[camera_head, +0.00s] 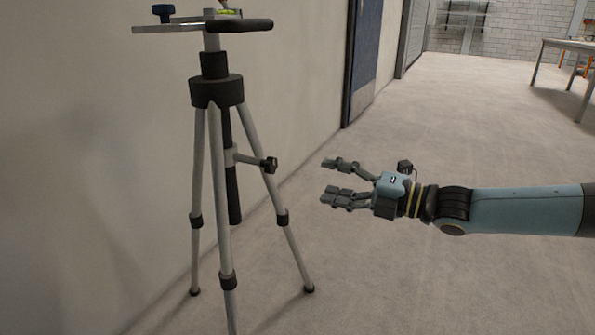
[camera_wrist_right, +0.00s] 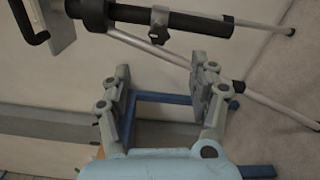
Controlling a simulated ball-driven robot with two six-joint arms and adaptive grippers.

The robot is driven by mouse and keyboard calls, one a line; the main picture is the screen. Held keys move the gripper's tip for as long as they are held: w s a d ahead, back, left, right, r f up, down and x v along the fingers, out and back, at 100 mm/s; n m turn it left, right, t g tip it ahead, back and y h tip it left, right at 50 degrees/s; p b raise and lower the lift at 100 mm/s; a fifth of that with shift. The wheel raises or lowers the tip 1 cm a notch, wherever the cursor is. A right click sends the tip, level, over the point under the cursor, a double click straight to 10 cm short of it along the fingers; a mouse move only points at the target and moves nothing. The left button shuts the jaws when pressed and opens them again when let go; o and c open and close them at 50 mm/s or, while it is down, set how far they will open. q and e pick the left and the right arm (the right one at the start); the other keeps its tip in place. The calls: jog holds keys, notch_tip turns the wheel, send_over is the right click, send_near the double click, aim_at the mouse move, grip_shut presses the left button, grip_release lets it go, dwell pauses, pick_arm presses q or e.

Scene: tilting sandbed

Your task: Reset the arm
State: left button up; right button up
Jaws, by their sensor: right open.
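My right arm (camera_head: 520,208) reaches in from the right edge in the head view. Its gripper (camera_head: 330,181) is open and empty, pointing left toward a tripod, with a visible gap between the fingers and the tripod's near leg. In the right wrist view my right gripper's two fingers (camera_wrist_right: 163,85) stand apart with nothing between them. My left gripper is not in view.
A silver and black tripod (camera_head: 217,92) stands on the floor by the wall; it also shows in the right wrist view (camera_wrist_right: 185,23). A blue door (camera_head: 363,60) is behind. A table (camera_head: 570,46) stands far right. The floor between is clear.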

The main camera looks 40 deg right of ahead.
jog(key=s+a+f+m+g+h, duration=0.4)
jog(key=s+a+f+m+g, duration=0.25)
jog(key=s+f+m, duration=0.45)
jog(key=s+a+f+m+g+h, duration=0.3)
jog(key=s+a+f+m+g, duration=0.2)
jog(key=s+a+f+m, duration=0.5)
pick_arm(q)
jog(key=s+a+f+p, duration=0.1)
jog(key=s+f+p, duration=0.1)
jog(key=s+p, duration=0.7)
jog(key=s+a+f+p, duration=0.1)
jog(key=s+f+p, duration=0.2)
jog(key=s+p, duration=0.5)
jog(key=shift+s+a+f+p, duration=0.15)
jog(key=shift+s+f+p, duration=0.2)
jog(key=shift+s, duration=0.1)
pick_arm(e)
jog(key=s+d+f+m+g, duration=0.1)
jog(key=s+d+f+g, duration=0.1)
jog(key=s, duration=1)
jog(key=s+d+f+m+g+h, duration=0.1)
jog(key=s+d+f+m+g, duration=0.1)
jog(key=s+d+f, duration=0.2)
jog(key=s+f, duration=0.3)
jog(key=s, duration=0.5)
jog(key=shift+s+g, duration=0.35)
